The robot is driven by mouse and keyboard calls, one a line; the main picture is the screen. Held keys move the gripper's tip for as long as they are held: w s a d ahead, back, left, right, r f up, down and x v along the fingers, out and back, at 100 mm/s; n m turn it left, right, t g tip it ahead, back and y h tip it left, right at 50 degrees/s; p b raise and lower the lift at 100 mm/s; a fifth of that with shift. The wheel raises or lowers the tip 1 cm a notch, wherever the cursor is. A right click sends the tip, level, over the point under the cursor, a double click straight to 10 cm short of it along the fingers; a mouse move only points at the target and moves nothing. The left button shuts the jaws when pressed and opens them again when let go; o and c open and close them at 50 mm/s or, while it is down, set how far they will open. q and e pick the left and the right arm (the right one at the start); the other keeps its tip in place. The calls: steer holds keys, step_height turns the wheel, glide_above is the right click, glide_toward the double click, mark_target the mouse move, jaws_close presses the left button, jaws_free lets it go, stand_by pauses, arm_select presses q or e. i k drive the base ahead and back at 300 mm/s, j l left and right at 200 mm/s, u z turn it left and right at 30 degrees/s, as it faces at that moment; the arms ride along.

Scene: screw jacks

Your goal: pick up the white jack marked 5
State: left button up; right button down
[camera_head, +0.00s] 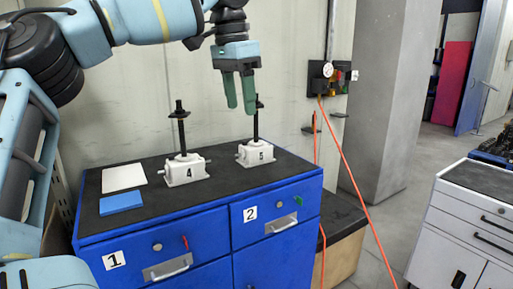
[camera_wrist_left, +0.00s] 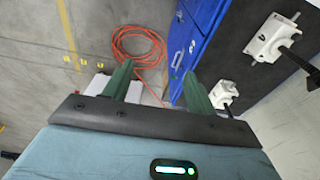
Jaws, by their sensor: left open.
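The white jack marked 5 (camera_head: 255,153) stands upright on the dark top of the blue cabinet, near its right end, with a black screw rising from it. My left gripper (camera_head: 240,108) is open and empty, pointing down, its fingertips beside the upper part of that screw in the picture. I cannot tell the depth gap. In the left wrist view, a white jack (camera_wrist_left: 223,95), apparently the one marked 5, lies just right of the right finger of my left gripper (camera_wrist_left: 160,68), which partly covers it. My right gripper is not in view.
A similar white jack marked 4 (camera_head: 186,171) stands to the left on the blue cabinet (camera_head: 205,240). A white pad (camera_head: 124,177) and a blue pad (camera_head: 121,202) lie at the left end. A wall is behind. An orange hose (camera_head: 350,170) hangs to the right.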

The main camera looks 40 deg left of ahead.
mark_target(256, 152)
steer(key=i+j, duration=0.8)
steer(key=j, duration=0.2)
steer(key=i+j, duration=0.4)
steer(key=j, duration=0.15)
